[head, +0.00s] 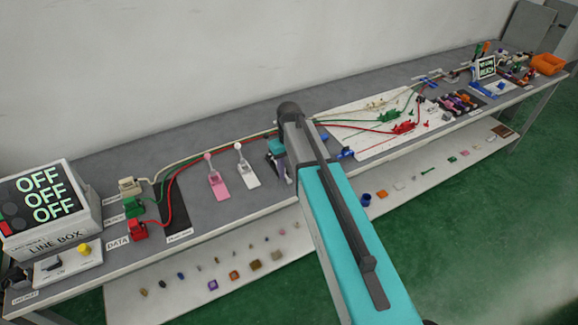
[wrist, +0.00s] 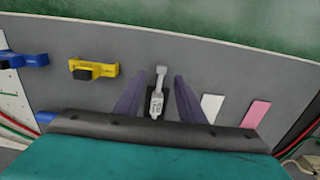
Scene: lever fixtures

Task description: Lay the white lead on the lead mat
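The white lead's off-white plug (head: 130,186) sits at the left of the bench in the head view, beside the line box. Its pale cable (head: 215,147) runs right along the bench. A dark strip (head: 178,212) with an unreadable label lies right of the plugs; I cannot tell if it is the lead mat. My gripper (wrist: 158,92) is open in the wrist view, its two dark fingers apart on either side of a pale lever-like piece (wrist: 157,97) on a dark base. Whether they touch it is unclear. In the head view my arm hides much of this spot.
Green (head: 133,206) and red (head: 138,230) plugs sit below the white one. White (head: 248,176) and pink (head: 218,185) levers stand left of my gripper. A yellow fixture (wrist: 94,70) shows in the wrist view. The line box (head: 48,215) reads OFF on several lines.

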